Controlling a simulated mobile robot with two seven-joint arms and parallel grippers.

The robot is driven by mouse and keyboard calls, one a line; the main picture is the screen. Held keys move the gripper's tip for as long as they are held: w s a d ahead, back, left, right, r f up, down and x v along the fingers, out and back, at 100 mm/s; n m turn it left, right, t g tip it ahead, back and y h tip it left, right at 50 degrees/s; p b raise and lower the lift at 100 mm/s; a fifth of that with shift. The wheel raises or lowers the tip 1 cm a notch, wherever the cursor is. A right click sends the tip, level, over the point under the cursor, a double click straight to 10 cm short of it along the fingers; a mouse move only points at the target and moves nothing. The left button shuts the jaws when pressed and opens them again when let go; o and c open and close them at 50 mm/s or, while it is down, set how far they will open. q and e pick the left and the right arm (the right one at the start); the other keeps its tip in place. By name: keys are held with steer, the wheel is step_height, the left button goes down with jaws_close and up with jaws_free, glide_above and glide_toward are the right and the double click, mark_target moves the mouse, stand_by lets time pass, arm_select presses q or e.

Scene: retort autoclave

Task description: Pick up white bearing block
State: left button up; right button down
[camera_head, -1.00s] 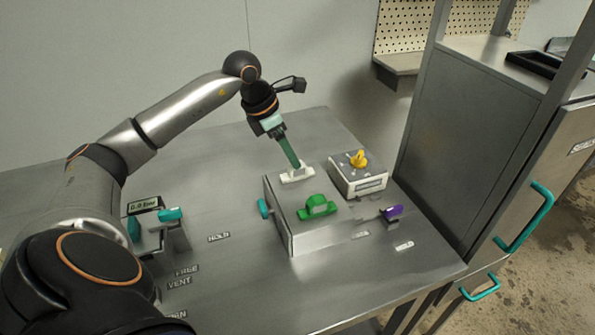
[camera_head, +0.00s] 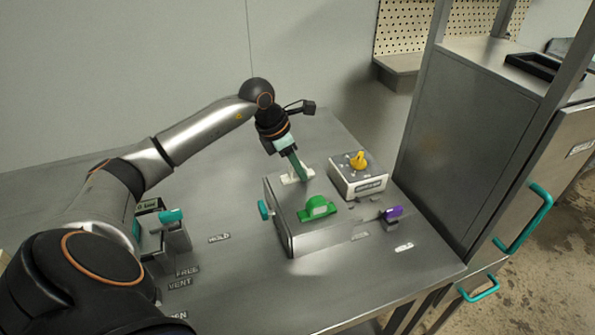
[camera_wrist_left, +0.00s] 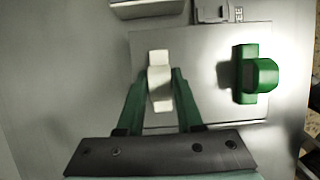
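The white bearing block (camera_head: 286,180) sits upright on the flat grey metal plate (camera_head: 280,205), near its back edge. My left gripper (camera_head: 302,178) points down at it, with green fingers partly hiding it in the head view. In the left wrist view the white block (camera_wrist_left: 160,78) lies between the two fingertips, one on each side. The fingers are apart; I cannot tell whether they touch the block. A green bearing block (camera_head: 318,208) sits on the same plate, nearer the front; it also shows in the wrist view (camera_wrist_left: 258,75). My right gripper is not in view.
A box with a yellow knob (camera_head: 357,161) stands right of the plate. A purple-handled part (camera_head: 392,214) is at the plate's right, a teal knob (camera_head: 263,209) at its left. A teal-handled device (camera_head: 165,222) stands at left.

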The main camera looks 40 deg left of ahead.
mark_target(302, 163)
arm_select(q)
jaws_close()
steer(key=shift+r, duration=0.15)
steer(key=shift+r, duration=0.25)
step_height(302, 163, up, 2)
steer(key=shift+r, duration=0.15)
steer(key=s+d+r, duration=0.3)
steer(key=d+r, duration=0.7)
steer(key=d, duration=0.3)
steer(key=shift+d, duration=0.3)
steer(key=shift+s, duration=0.1)
